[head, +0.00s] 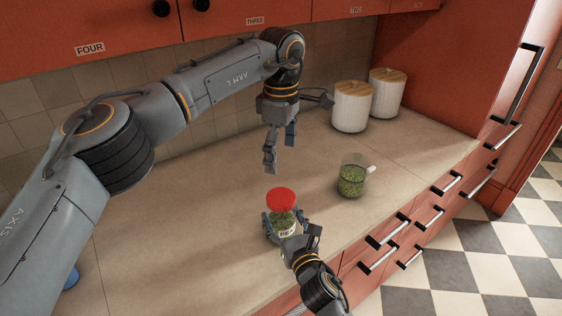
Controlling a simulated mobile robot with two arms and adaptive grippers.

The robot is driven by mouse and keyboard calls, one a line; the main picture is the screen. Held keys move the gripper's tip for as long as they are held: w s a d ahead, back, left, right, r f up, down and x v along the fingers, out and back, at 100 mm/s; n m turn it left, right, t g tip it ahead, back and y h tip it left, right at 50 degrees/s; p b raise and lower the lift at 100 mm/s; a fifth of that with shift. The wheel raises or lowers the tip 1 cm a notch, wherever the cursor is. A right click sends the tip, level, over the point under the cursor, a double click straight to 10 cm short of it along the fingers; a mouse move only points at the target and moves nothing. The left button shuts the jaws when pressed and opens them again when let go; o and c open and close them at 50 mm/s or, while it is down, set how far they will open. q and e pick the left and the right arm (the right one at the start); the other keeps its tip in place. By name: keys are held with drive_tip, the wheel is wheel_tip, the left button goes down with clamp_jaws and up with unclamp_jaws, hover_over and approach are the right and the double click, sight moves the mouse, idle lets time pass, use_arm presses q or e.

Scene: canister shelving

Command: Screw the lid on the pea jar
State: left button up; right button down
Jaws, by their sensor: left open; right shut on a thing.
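The pea jar (283,218) is a small glass jar with green peas and a white label, upright on the counter. The red lid (281,200) sits on top of it and looks roughly level; how tightly it sits cannot be told. My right gripper (287,228) is shut on the pea jar, its fingers on either side low on the jar. My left gripper (280,155) is open and empty, pointing down above and behind the jar, apart from the lid.
A clear measuring cup (352,177) with green peas stands to the right of the jar. Two white canisters with wooden lids (352,108) (387,93) stand at the back right. The counter (190,225) left of the jar is clear. Orange-red cabinets hang above.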

drive_tip(key=shift+c, duration=0.5)
unclamp_jaws()
drive_tip(key=v, duration=1.2)
